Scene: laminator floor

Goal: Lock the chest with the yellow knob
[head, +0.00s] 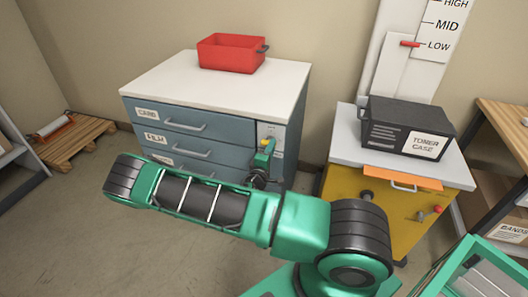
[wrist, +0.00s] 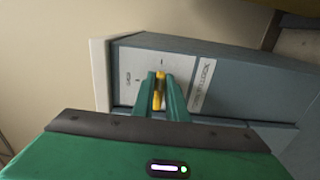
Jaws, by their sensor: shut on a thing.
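The chest (head: 215,118) is blue-grey with a white top and several labelled drawers with bar handles. The yellow knob (head: 265,142) is on a light plate (head: 270,131) at the right end of the chest's front. In the wrist view the yellow knob (wrist: 159,92) stands between the fingertips of my gripper (wrist: 160,85), on the pale plate with small marks around it. My green fingers are shut on the knob. In the head view my gripper (head: 265,150) reaches the plate, and my arm hides part of the lower drawers.
A red bin (head: 231,53) stands on the chest. To the right is a yellow cabinet (head: 375,210) with a dark toner case (head: 408,127) on its top. A wooden pallet (head: 75,141) lies at the left.

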